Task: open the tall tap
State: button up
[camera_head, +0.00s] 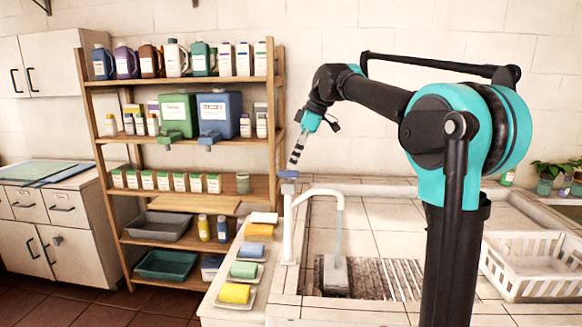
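The tall tap (290,228) is a white upright pipe at the left of the basin, with a spout curving to the right. A blue handle (288,175) sits on top of its pipe. A thin, pale blue-green streak like water (339,235) runs from the spout down to a grey block (335,275) in the basin. My gripper (295,160) points down just above the blue handle, apart from it or barely touching; I cannot tell which. Its fingers look dark with pale bands, and their opening is too small to judge.
A wooden shelf (279,120) with bottles and containers stands behind on the left. Sponges on dishes, including a yellow one (235,293), line the counter left of the tap. A white basket (535,262) is at the right. The tiled surface behind the spout is clear.

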jog(key=v, duration=0.8)
jog(key=shift+d+r, duration=0.15)
jog(key=shift+r, duration=0.2)
jog(key=shift+s, duration=0.15)
